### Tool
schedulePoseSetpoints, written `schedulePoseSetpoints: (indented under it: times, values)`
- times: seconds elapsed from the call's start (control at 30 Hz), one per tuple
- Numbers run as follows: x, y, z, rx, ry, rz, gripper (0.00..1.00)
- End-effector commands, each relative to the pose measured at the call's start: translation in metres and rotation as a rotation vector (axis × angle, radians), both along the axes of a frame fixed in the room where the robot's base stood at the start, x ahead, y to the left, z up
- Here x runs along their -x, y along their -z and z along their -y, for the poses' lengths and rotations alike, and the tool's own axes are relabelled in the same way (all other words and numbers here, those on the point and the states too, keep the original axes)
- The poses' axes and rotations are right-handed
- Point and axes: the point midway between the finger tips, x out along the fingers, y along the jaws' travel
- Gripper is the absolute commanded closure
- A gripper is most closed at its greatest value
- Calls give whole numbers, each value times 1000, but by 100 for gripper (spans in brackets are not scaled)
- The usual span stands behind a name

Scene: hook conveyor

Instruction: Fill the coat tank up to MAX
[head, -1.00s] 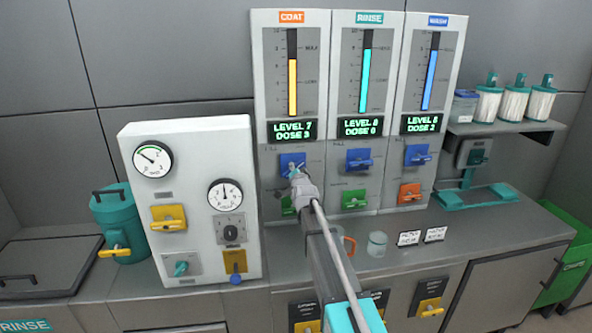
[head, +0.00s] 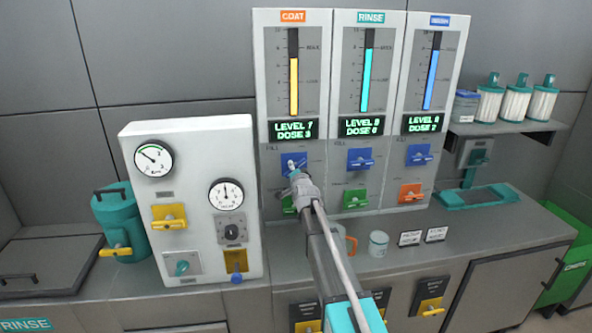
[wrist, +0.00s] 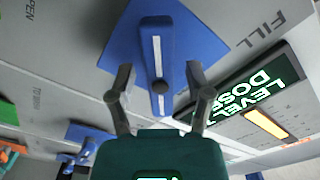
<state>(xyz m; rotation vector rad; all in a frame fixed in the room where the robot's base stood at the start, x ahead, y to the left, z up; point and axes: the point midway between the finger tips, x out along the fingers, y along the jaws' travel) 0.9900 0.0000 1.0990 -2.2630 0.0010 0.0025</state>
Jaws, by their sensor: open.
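The coat panel (head: 265,100) stands at the left of three tank panels. Its yellow level column (head: 293,87) ends a little below the MAX mark, and its display (head: 293,129) reads LEVEL 7, DOSE 3. The blue coat fill valve (head: 291,158) sits below the display. In the wrist view its blue handle (wrist: 157,50) lies between the two spread fingers of my gripper (wrist: 160,97), with gaps on both sides. In the head view my gripper (head: 300,180) is at this valve and partly covers it. The green valve (head: 288,204) below is partly hidden by my gripper.
A gauge box (head: 190,200) stands close on the left. A white cup (head: 378,244) and an orange-handled mug (head: 350,245) stand on the counter near my arm.

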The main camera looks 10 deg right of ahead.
Motion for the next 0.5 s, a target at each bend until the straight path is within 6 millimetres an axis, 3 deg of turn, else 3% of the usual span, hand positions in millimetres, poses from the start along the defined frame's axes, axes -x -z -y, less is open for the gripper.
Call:
schedulePoseSetpoints:
  times: [0.27,0.5]
  values:
    - [28,0,0,1,0,0,34]
    - [67,0,0,0,0,0,34]
